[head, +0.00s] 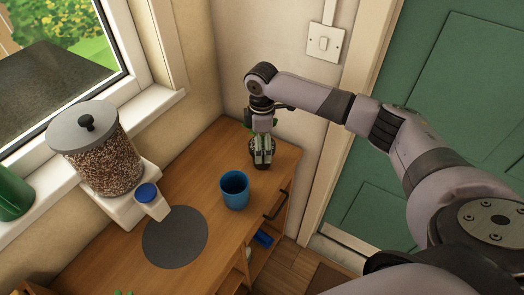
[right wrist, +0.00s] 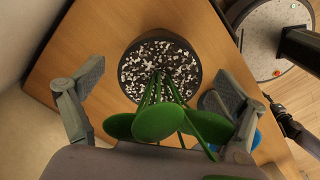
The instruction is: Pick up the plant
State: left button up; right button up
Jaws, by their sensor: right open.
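The plant shows best in the right wrist view as a round dark pot (right wrist: 126,72) with speckled black-and-white soil and green stems with rounded leaves (right wrist: 160,121). It stands on the wooden cabinet top near its far corner. In the head view my right gripper (head: 262,160) points down over the plant and hides most of it; only a dark bit of the pot shows beneath. In the right wrist view my right gripper (right wrist: 155,88) is open, with one finger on each side of the pot and a gap to it. My left gripper is not in view.
A blue cup (head: 235,190) stands on the wooden cabinet (head: 190,190) near the plant. A grey round mat (head: 175,238) lies closer. A dispenser of brown pellets (head: 98,150) stands left by the window. The wall is close behind the plant; a green door (head: 440,90) is right.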

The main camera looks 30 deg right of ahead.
jog(key=shift+f, duration=1.15)
jog(key=shift+c, duration=0.6)
jog(key=c, duration=1.3)
